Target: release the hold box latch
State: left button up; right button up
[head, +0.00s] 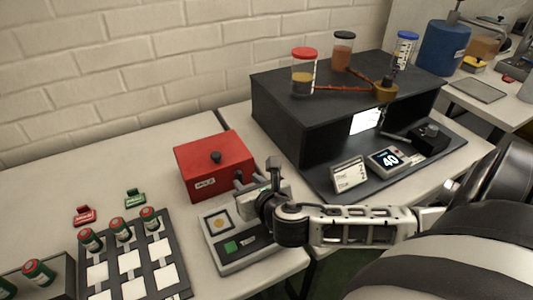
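The lid looks closed. My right gripper (243,184) comes in from the right and is at the box's front right corner, at about the height of its front face. Its fingers are small and partly hidden by my wrist, so I cannot tell whether they are open or touch the box. The latch is not clearly visible; the gripper covers that corner. My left gripper is not in view.
A grey panel (222,257) with a green button lies below my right wrist. A black rack (177,279) with green, red-capped cylinders stands at front left, beside red and green tags (135,198). A large black housing (288,118) bearing jars stands right of the box.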

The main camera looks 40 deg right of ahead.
jog(key=v, duration=1.2)
jog(key=shift+s+f, duration=0.1)
